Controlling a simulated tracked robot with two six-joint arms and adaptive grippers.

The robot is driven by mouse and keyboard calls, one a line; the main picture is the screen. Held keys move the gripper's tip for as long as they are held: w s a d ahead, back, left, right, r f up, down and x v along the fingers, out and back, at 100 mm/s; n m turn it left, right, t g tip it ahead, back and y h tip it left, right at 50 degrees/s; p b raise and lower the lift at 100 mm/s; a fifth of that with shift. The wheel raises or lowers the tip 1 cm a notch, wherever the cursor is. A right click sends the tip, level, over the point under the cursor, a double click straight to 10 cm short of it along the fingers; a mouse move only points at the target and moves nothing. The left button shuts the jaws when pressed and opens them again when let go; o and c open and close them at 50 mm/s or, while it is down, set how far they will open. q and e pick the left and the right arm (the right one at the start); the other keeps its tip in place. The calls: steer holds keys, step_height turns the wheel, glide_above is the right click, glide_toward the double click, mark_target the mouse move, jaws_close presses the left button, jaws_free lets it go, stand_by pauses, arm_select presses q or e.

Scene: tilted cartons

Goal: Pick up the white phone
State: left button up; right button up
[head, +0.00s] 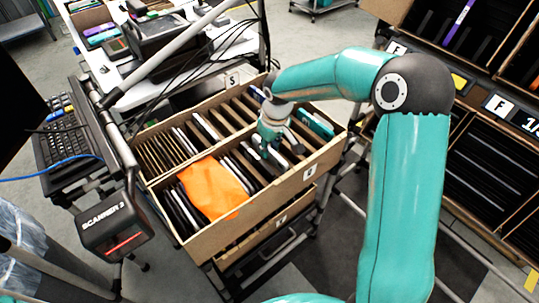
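My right arm comes in from the right, and its gripper (272,151) points down into a tilted carton (310,172) with many thin slots. Its fingertips are among the slots near the carton's middle divider, small and partly hidden, so I cannot tell whether they are open or hold something. Several thin devices stand on edge in the slots. Some pale edges show in the back row (206,127), and others show beside the gripper. I cannot tell which of these is the white phone. My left gripper is not in view.
An orange cloth or bag (213,189) lies over the front slots. A scanner (112,225) hangs at the left, near a keyboard (65,140). A second carton (262,240) sits below. Shelves with dark slots (490,165) stand at the right.

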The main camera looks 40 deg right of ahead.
steer(key=shift+f, duration=0.6)
jaws_close()
steer(key=shift+w, duration=0.1)
steer(key=shift+r, duration=0.15)
